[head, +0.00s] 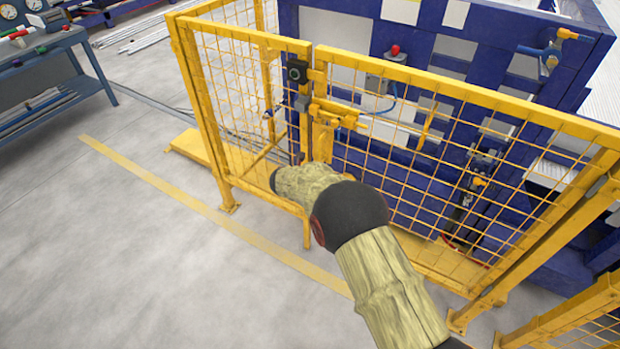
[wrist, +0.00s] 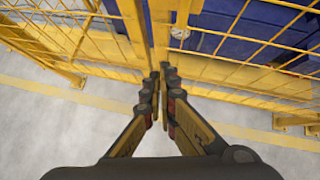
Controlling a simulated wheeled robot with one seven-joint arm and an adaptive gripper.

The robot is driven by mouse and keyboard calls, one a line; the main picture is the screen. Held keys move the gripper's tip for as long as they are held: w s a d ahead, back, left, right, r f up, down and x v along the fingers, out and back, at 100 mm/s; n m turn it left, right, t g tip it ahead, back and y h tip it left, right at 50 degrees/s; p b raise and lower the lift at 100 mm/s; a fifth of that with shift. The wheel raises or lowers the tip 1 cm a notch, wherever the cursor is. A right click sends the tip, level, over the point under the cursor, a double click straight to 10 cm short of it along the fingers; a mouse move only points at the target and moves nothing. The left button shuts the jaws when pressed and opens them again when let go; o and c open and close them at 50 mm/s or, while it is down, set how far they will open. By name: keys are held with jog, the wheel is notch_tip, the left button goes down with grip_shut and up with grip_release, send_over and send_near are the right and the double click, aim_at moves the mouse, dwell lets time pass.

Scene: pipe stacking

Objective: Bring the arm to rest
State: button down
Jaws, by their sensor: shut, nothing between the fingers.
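My gripper (wrist: 162,112) shows in the wrist view with its two fingers together and nothing between them. Its tips point at the yellow mesh fence (wrist: 230,70), where two yellow posts stand close together. I cannot tell whether the tips touch the fence. In the head view my arm (head: 385,285), in a tan sleeve with a dark joint, reaches from the lower right toward the fence's latch area (head: 325,112). The gripper itself is hidden behind the arm there.
The yellow fence (head: 480,97) surrounds a blue machine (head: 330,30) with a red button (head: 395,50). A workbench (head: 45,45) with tools stands at the upper left. The grey floor (head: 90,240) with a yellow line (head: 190,200) is clear at the left.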

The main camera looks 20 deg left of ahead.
jog(key=shift+v, duration=0.9)
jog(key=shift+a, duration=0.15)
